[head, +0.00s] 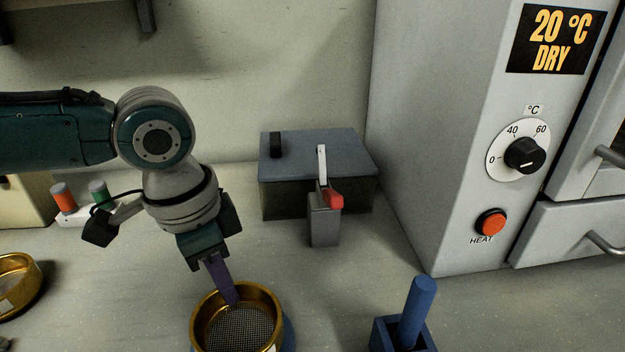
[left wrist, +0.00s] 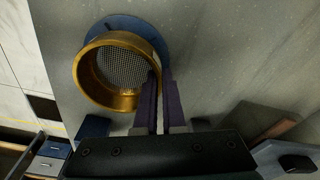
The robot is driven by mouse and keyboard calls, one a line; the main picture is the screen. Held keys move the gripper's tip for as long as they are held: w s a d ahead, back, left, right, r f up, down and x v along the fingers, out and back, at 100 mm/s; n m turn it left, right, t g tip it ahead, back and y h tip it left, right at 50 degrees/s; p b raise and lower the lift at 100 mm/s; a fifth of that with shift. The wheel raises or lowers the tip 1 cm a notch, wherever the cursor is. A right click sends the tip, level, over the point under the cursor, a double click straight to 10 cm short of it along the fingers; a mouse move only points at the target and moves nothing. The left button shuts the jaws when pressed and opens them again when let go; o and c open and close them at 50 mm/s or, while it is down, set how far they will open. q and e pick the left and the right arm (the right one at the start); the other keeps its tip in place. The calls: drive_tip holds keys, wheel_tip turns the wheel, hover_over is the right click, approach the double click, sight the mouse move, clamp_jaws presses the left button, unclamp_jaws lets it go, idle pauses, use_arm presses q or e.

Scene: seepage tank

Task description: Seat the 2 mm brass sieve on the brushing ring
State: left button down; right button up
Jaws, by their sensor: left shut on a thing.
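The brass sieve (head: 238,322) is a round gold pan with a grey mesh floor, near the bottom middle of the head view. My left gripper (head: 229,297) is shut on its rim, fingers pointing down. In the left wrist view the purple fingers (left wrist: 160,95) grip the wall of the sieve (left wrist: 84,68). The blue brushing ring (left wrist: 143,28) shows partly behind the sieve, and a blue edge (head: 288,337) shows beside it in the head view. The sieve covers most of the ring; I cannot tell whether they touch. My right gripper is not in view.
Another brass sieve (head: 22,282) stands at the left edge. A blue handle (head: 418,308) stands in a blue holder (head: 382,335) at the bottom right.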

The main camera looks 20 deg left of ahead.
use_arm(q)
drive_tip(key=shift+f, duration=0.35)
drive_tip(key=c, duration=0.9)
unclamp_jaws()
drive_tip(key=r, duration=0.3)
drive_tip(key=r+p, duration=0.1)
drive_tip(key=r, duration=0.2)
drive_tip(key=s+r, duration=0.1)
drive_tip(key=r, duration=0.3)
drive_tip(key=shift+a+p, duration=0.3)
drive_tip(key=shift+a, duration=0.05)
